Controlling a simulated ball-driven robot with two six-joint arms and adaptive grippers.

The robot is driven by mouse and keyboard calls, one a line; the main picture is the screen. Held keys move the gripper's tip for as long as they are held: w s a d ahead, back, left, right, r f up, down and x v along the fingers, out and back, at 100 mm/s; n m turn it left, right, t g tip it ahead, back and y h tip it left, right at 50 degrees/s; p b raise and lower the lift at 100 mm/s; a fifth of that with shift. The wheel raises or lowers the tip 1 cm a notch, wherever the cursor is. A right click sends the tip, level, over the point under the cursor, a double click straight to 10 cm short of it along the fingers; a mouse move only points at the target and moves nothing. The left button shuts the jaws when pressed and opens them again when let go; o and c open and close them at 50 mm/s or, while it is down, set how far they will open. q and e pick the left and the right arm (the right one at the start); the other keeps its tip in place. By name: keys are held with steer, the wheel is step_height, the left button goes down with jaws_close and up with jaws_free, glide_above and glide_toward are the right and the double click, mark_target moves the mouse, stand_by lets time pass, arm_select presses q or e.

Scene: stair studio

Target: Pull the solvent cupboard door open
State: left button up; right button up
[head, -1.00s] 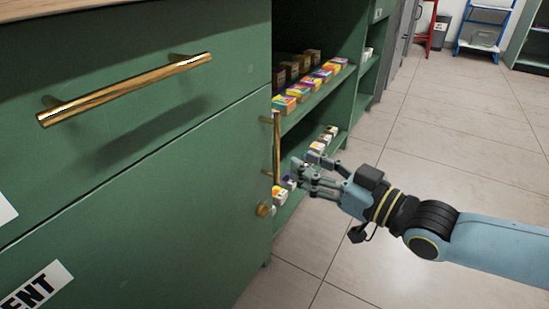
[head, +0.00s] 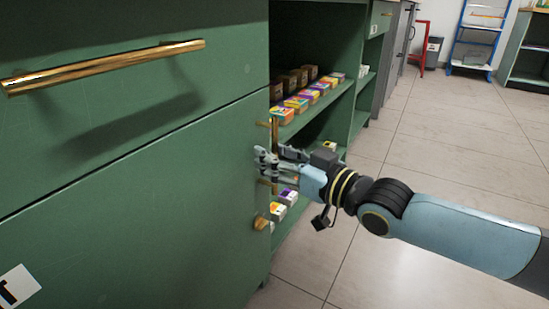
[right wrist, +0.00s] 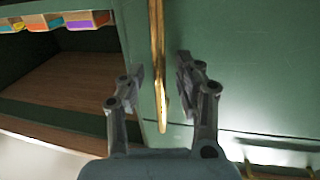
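The green cupboard door (head: 150,200) fills the lower left of the head view, with part of a white label (head: 18,287) in its corner. A vertical brass handle (head: 275,132) stands at its right edge, partly hidden behind my right gripper (head: 268,165). In the right wrist view the handle (right wrist: 157,60) runs down between the two dark fingers of my right gripper (right wrist: 160,85). The fingers are apart, with a gap visible on both sides of the handle. My left gripper is not in view.
A drawer with a horizontal brass handle (head: 105,67) sits above the door. A brass knob (head: 262,222) is below the gripper. Open shelves with small coloured boxes (head: 283,115) stand just right of the door. The tiled floor (head: 440,160) to the right is clear.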

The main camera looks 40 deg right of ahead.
jaws_close()
stand_by(0.7)
